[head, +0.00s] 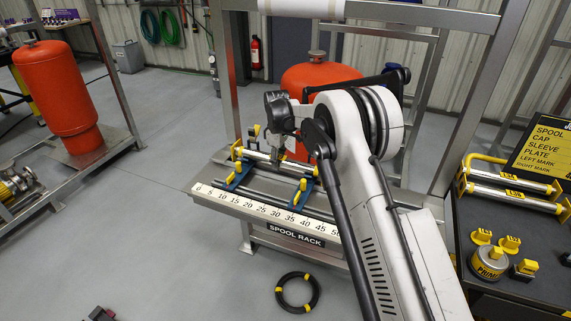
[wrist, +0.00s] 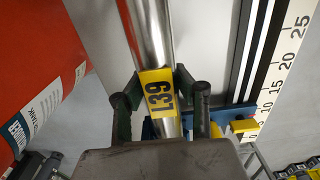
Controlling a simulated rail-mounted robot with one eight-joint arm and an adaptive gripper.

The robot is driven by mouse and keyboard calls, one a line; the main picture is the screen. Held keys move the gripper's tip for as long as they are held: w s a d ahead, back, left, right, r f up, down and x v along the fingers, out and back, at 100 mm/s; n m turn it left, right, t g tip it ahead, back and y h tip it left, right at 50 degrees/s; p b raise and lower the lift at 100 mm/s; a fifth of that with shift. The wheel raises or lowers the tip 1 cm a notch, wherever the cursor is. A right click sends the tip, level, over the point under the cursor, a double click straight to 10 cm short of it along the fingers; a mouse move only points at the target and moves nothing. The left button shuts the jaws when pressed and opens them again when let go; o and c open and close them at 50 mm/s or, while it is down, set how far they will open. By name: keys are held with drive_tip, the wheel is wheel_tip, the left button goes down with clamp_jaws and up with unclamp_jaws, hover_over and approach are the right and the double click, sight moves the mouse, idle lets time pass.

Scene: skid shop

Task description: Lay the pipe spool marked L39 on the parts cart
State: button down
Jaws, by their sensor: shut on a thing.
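The pipe spool marked L39 is a shiny metal pipe with a yellow L39 label; it fills the middle of the wrist view (wrist: 150,40). In the head view the spool (head: 297,170) lies across the blue supports of the spool rack (head: 300,225); I cannot tell whether it touches them. My gripper (head: 276,160) is above the rack, its fingers on both sides of the pipe at the label in the wrist view (wrist: 160,85). It is shut on the spool. The parts cart (head: 464,228) is the dark-topped one at the right.
The cart holds other silver spools (head: 512,195), a round yellow-labelled can (head: 488,264), small yellow-marked parts and a sign (head: 545,140). A red tank (head: 318,82) stands behind the rack. A black ring (head: 297,291) lies on the floor. Metal frame posts rise around the rack.

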drive_tip(key=shift+r+p, duration=0.85)
drive_tip(key=shift+r, duration=2.55)
drive_tip(key=shift+a+r, duration=0.1)
